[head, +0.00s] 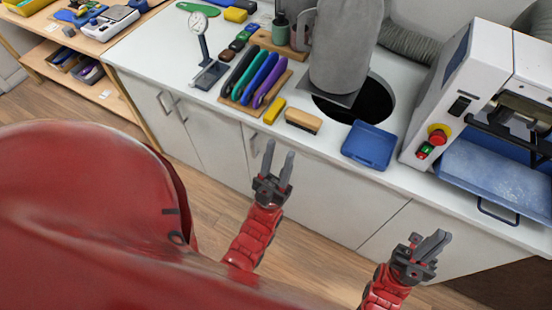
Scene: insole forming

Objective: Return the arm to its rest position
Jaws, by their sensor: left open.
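My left gripper (278,160) is in the middle of the head view, in front of the white cabinet, with its two grey fingers apart and nothing between them. My red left arm reaches up to it from below. My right gripper (430,243) is at the lower right, in front of the counter's cabinet doors. It holds nothing that I can see. Its fingers overlap from this angle, so their gap cannot be judged. Neither gripper touches the counter or anything on it.
The white counter (330,150) carries a blue tray (370,145), a brush (303,120), a rack of coloured insoles (255,80), a dial gauge (205,60), a grey cylinder over a dark round opening (372,100) and a white press (460,90). Open floor (320,262) lies below.

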